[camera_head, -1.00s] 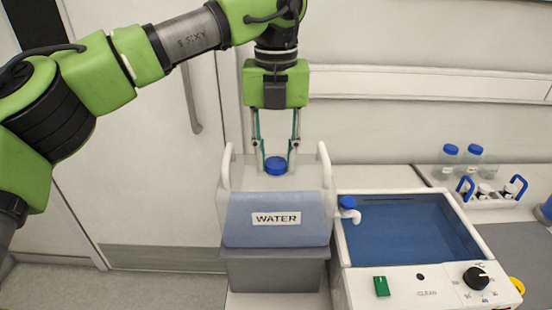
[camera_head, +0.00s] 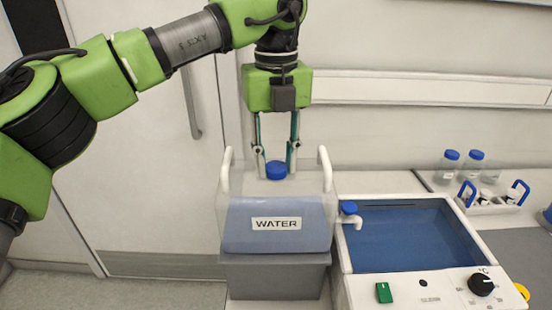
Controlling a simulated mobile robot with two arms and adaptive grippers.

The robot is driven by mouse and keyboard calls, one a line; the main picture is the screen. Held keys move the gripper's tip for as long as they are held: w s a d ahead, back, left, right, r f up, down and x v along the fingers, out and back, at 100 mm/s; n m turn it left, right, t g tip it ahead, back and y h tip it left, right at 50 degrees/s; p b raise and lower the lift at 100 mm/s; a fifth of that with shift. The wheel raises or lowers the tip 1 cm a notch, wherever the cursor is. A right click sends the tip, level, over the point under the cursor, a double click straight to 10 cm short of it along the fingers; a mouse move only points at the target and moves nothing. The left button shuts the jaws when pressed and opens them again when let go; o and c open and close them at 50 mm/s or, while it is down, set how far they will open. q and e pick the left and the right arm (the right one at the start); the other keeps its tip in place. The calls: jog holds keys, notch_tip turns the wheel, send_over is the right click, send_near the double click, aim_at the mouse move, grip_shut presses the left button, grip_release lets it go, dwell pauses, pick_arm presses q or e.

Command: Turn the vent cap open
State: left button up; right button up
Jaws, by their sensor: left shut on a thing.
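The blue vent cap (camera_head: 276,170) sits on top of the clear water container (camera_head: 240,207), which has a "WATER" label and two white handles. My left gripper (camera_head: 276,167) points straight down over the container, with one finger on each side of the cap. It is shut on the cap. The cap sits level, and I cannot tell from its plain surface how far it is turned. My right gripper is not in the view.
The container stands on a grey box (camera_head: 275,278). Blue-capped bottles (camera_head: 451,160) and a blue-handled rack (camera_head: 495,205) stand at the back right.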

aim_at(276, 166)
pick_arm(q)
jog(key=o, duration=1.1)
jog(key=shift+r, duration=0.15)
notch_tip(276, 166, up, 12)
jog(key=shift+f, duration=0.1)
